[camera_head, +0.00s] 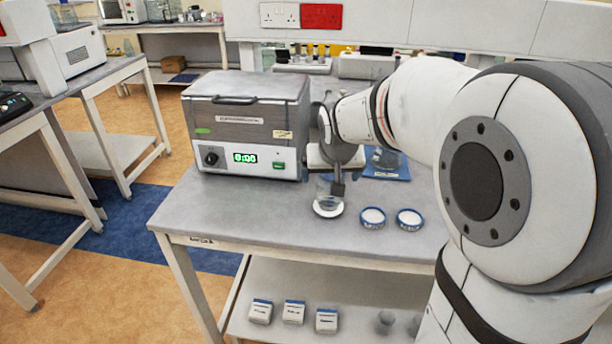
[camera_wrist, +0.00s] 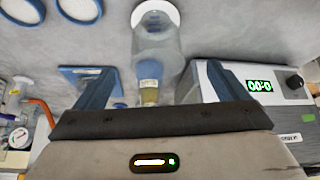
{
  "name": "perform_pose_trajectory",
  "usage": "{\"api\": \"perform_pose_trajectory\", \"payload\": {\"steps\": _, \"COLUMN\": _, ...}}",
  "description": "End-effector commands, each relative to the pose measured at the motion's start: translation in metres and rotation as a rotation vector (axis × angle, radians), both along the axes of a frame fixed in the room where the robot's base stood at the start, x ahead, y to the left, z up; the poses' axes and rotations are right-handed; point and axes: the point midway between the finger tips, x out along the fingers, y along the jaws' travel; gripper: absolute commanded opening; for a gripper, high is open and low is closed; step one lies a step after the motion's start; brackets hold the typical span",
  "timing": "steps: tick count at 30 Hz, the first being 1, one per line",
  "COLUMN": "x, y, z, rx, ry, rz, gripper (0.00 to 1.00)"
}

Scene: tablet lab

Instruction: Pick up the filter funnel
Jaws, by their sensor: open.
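A clear glass piece, which looks like the filter funnel (camera_wrist: 155,42), shows in the wrist view between and beyond my open fingers. It has a wide clear body and a narrower part with a pale, yellowish patch closer to my gripper. In the head view the clear glass (camera_head: 324,190) stands over a small white disc (camera_head: 328,210) on the bench. My gripper (camera_wrist: 160,70) is open, with one finger on each side of the glass in the wrist view; contact cannot be told. In the head view my wrist and a dark finger partly hide the glass.
A grey oven-like box (camera_head: 243,157) with a green display stands close on the left. Two blue-rimmed dishes (camera_head: 373,223) (camera_head: 409,225) with white contents sit to the right. A blue tray (camera_head: 402,174) with glassware lies behind. The bench's front left is clear.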

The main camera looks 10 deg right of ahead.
Motion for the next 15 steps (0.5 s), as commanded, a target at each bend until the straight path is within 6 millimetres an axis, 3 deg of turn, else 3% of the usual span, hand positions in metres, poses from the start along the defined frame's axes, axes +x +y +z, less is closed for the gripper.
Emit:
{"api": "perform_pose_trajectory", "payload": {"steps": 3, "x": 0.013, "y": 0.001, "z": -0.012, "rx": 0.001, "ry": -0.008, "rz": -0.003, "gripper": 0.93}}
{"api": "perform_pose_trajectory", "payload": {"steps": 15, "x": 0.035, "y": -0.01, "z": -0.055, "rx": 0.002, "ry": -0.006, "rz": -0.007, "gripper": 0.93}}
